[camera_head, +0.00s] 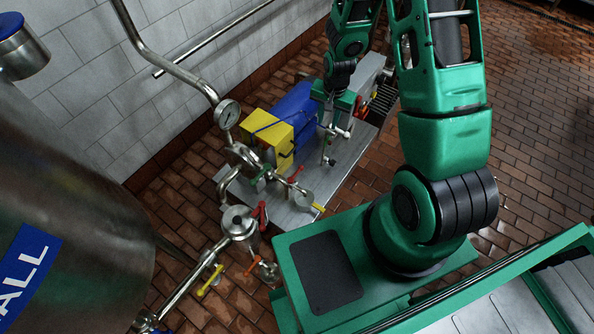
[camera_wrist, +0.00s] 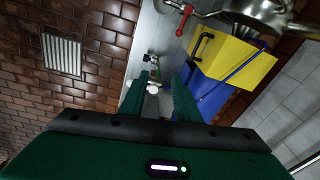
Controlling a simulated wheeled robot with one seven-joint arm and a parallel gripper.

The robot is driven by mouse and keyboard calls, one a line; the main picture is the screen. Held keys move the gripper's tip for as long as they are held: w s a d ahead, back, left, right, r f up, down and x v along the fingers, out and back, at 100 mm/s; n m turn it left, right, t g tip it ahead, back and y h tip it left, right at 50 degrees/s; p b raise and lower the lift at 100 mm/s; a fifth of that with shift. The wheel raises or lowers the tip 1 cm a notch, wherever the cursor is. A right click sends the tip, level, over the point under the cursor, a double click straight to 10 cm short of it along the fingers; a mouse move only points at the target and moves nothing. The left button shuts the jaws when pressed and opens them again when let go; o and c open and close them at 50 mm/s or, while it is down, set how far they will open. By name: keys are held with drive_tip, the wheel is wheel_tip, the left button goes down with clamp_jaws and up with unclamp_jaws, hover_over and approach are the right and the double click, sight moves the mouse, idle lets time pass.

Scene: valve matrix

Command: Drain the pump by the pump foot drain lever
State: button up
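My gripper (camera_head: 334,118) is low over the far end of the grey pump plate (camera_head: 298,220), beside the blue motor. In the wrist view the two green fingers (camera_wrist: 162,92) stand apart, with a small white round knob (camera_wrist: 153,89) showing between or just beyond them; contact cannot be told. A thin upright metal stem (camera_head: 327,150) shows below the gripper in the head view. The pump has a yellow housing (camera_head: 266,133) and a blue motor (camera_head: 296,112); they also show in the wrist view, yellow (camera_wrist: 232,58) and blue (camera_wrist: 207,95). Which handle is the foot drain lever is unclear.
Red levers (camera_head: 295,174) and yellow levers (camera_head: 210,280) sit on the pipework at the lower left. A gauge (camera_head: 227,114) stands on the pipe by the tiled wall. A steel tank (camera_head: 70,200) fills the left. A floor grate (camera_wrist: 62,54) and open brick floor lie beyond the plate.

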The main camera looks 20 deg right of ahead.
drive_tip(key=m+y, duration=0.2)
approach(297, 173)
drive_tip(key=f, duration=0.5)
drive_tip(key=w+a+f, duration=0.1)
drive_tip(key=f, duration=0.1)
drive_tip(key=shift+f, duration=0.2)
